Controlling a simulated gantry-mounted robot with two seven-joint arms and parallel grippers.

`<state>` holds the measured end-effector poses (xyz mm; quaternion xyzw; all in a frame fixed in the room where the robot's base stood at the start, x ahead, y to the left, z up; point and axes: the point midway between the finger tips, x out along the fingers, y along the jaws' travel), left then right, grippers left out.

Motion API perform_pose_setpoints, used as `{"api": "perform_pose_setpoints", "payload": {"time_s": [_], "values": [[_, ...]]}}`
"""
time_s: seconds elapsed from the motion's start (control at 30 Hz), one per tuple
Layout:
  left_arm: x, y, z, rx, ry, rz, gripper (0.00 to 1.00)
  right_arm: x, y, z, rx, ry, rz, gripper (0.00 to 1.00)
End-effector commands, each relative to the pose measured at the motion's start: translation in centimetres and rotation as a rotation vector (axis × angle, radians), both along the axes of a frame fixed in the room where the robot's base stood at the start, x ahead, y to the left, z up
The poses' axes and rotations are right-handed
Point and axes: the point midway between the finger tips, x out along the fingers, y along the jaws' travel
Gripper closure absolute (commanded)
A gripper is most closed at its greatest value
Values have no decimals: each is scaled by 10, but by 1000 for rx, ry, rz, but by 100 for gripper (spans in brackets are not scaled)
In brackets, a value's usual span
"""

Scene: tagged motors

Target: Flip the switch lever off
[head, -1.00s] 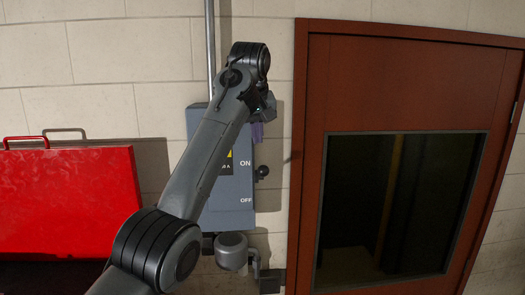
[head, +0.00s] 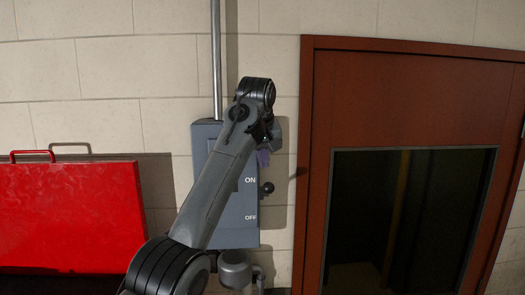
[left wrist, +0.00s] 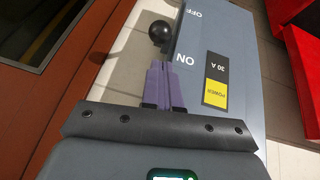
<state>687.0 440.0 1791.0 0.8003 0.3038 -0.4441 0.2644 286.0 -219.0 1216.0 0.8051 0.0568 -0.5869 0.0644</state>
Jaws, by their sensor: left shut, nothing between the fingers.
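The grey switch box (head: 237,216) is on the wall, marked ON above OFF. Its lever ends in a black ball knob (head: 267,188) at the box's right side, nearer the height of ON. In the left wrist view the knob (left wrist: 160,32) is just beyond my fingertips, beside the box face (left wrist: 240,50). My left gripper (head: 264,157) is shut and empty, its purple fingers above the knob with a gap in the head view. In the left wrist view the fingers (left wrist: 158,66) are together. My left arm hides part of the box.
A brown door (head: 411,100) with a dark window stands right of the box. A conduit (head: 216,60) runs up from the box. Bare wall lies between box and door.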

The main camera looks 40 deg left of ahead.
Motion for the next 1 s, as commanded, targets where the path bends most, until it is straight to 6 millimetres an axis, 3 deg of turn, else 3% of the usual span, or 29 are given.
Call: {"api": "perform_pose_setpoints", "payload": {"time_s": [0.4, 1.0], "values": [[21, 13, -44, -1, 0, 1, 100, 1, 2, 16, 7, -1, -4, 57], [25, 11, -51, 10, -12, -4, 100, 1, 2, 12, 5, -2, -2, 57]]}}
